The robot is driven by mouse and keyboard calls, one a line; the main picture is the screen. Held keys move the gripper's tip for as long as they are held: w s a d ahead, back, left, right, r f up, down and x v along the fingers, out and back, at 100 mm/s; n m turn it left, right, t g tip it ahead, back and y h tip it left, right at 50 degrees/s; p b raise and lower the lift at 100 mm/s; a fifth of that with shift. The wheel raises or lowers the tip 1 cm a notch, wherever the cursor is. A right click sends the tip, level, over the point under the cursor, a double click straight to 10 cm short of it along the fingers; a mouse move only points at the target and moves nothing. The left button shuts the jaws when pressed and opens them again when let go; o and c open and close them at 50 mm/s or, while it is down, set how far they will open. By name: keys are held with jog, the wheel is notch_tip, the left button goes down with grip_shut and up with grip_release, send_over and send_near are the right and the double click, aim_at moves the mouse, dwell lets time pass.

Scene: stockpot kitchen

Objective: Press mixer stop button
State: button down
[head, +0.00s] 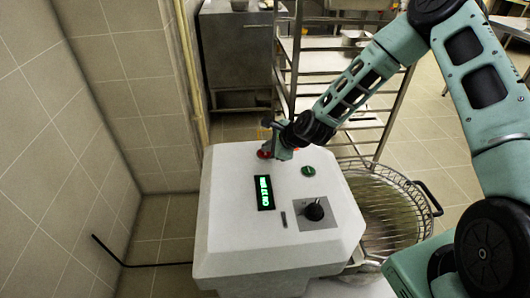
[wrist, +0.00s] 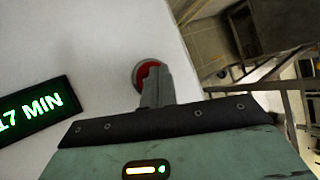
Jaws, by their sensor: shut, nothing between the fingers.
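The mixer (head: 225,215) has a white top panel. Its red stop button (head: 263,154) sits near the far edge of that top, partly hidden by my gripper (head: 281,154). In the wrist view the red button (wrist: 148,72) shows with a grey ring around it, and the tip of my gripper (wrist: 153,88) covers its lower part. The shut, empty fingers are at the button; I cannot tell whether they touch it or press it in.
The mixer top also carries a green button (head: 308,171), a lit green display (head: 264,193) and a black knob (head: 315,211). A wire-guarded bowl (head: 385,205) is at the right. A steel rack (head: 335,75) stands behind, and a tiled wall (head: 60,150) is at the left.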

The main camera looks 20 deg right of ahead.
aim_at(268, 154)
jog(key=shift+f, duration=0.15)
dwell(0.4)
jog(key=shift+r+p, duration=0.65)
jog(key=shift+r, duration=0.2)
notch_tip(268, 154, up, 5)
jog(key=p, duration=0.4)
dwell(0.6)
